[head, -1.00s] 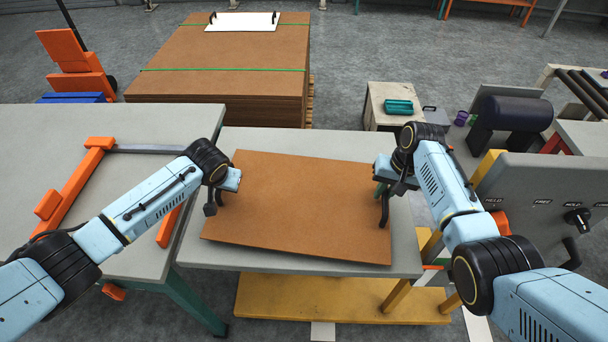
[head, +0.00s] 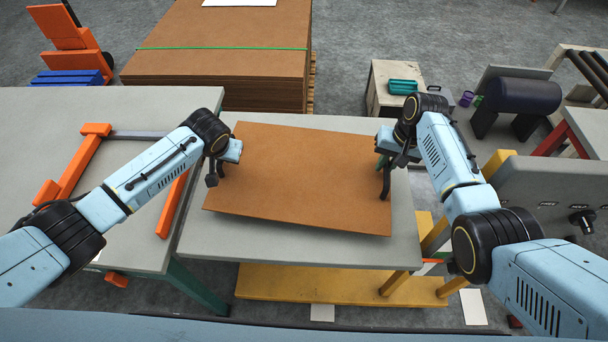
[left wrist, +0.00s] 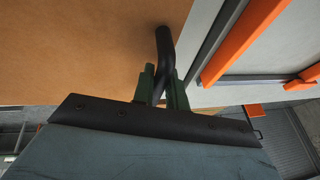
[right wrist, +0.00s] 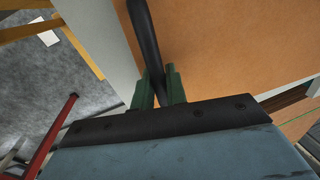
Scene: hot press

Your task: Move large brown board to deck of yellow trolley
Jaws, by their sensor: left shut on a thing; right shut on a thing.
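The large brown board (head: 300,178) is over a grey top (head: 207,240) that sits above a yellow frame with yellow legs and a low yellow platform (head: 300,281). The board looks slightly skewed, its near right corner close to me; I cannot tell whether it touches the grey top. My left gripper (head: 216,174) is shut on a black handle (left wrist: 164,48) at the board's left edge. My right gripper (head: 383,176) is shut on another black handle (right wrist: 147,40) at its right edge. The green fingers straddle each handle in the wrist views.
A grey table with an orange clamp (head: 73,165) adjoins on the left. A strapped stack of brown boards (head: 220,60) stands behind. A grey control panel (head: 550,200) is close on the right, behind my right arm. A small cabinet (head: 383,98) stands beyond the grey top.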

